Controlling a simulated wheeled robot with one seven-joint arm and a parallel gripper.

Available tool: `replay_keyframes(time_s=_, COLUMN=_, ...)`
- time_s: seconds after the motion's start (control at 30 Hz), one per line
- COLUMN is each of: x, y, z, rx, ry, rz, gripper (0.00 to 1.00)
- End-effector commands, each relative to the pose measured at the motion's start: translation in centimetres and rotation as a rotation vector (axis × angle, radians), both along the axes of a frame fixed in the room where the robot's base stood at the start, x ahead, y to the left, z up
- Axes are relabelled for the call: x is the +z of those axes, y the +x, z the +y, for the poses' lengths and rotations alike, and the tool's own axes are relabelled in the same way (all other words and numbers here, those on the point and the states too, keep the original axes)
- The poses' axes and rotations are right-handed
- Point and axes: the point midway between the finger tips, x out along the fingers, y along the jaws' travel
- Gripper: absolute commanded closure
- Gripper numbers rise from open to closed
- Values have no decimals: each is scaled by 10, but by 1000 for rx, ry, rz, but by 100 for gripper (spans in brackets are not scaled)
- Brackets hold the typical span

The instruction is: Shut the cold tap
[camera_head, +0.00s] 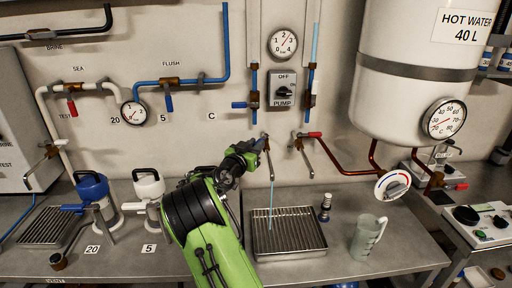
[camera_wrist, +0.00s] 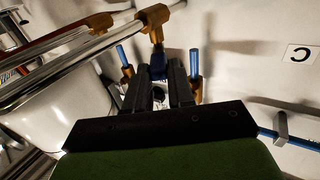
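The cold tap (camera_head: 265,138) is on the wall in the middle of the head view, below the pump switch. A thin stream of water (camera_head: 271,200) falls from its spout onto a drain grate. In the wrist view the tap's brass body (camera_wrist: 155,20) and blue lever (camera_wrist: 158,66) are just beyond my fingertips. My gripper (camera_head: 258,146) is at the tap from the left. Its two dark fingers (camera_wrist: 166,68) are close together, with a narrow gap in line with the lever. Whether they grip the lever is not clear. My gripper partly hides the tap in the head view.
A red-levered tap (camera_head: 312,135) with copper pipe is just to the right. A grated sink (camera_head: 290,250), a small dark cylinder (camera_head: 325,207) and a clear jug (camera_head: 368,237) are on the steel counter. A white hot water tank (camera_head: 400,110) hangs at right.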

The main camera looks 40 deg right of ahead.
Motion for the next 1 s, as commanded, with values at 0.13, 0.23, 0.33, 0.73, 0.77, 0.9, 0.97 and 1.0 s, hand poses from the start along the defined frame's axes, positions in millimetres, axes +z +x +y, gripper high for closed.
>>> replay_keyframes(time_s=0.13, x=5, y=-1, z=-2, rx=-2, ry=-8, rz=-7, gripper=53)
replay_keyframes(time_s=0.23, x=4, y=-1, z=-1, rx=-2, ry=-6, rz=-6, gripper=53)
replay_keyframes(time_s=0.33, x=3, y=-1, z=-1, rx=-1, ry=-4, rz=-5, gripper=53)
replay_keyframes(time_s=0.73, x=71, y=-1, z=-1, rx=-1, ry=-5, rz=-11, gripper=53)
replay_keyframes(time_s=0.77, x=78, y=-1, z=-1, rx=-1, ry=-5, rz=-11, gripper=53)
replay_keyframes(time_s=0.9, x=99, y=-1, z=-1, rx=-2, ry=-6, rz=-8, gripper=53)
replay_keyframes(time_s=0.97, x=103, y=0, z=-1, rx=-2, ry=-5, rz=-6, gripper=53)
replay_keyframes(time_s=1.0, x=104, y=0, z=-1, rx=-2, ry=-5, rz=-6, gripper=53)
